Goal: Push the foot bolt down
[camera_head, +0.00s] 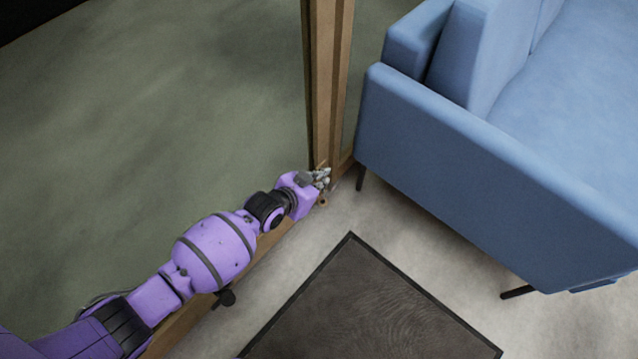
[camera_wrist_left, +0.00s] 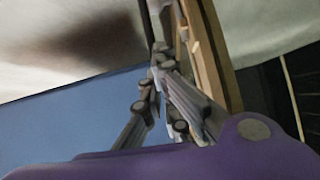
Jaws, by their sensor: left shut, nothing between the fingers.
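My left gripper (camera_head: 321,178) is shut and empty at the lower end of the upright wooden door frame (camera_head: 329,85). Its fingertips are close against the wood, but I cannot tell whether they touch it. A small brass-coloured piece (camera_head: 323,202) shows just below the fingers, perhaps part of the foot bolt. The rest of the bolt is hidden by the gripper or too small to make out. In the left wrist view, the shut fingers (camera_wrist_left: 163,62) lie alongside a wooden edge (camera_wrist_left: 209,52). My right gripper is not in view.
A blue sofa (camera_head: 460,170) stands close on the right, its dark leg near the frame. A dark mat (camera_head: 370,305) lies on the pale floor in front. A black knob (camera_head: 226,297) shows below my left arm. Bare floor lies between the mat and sofa.

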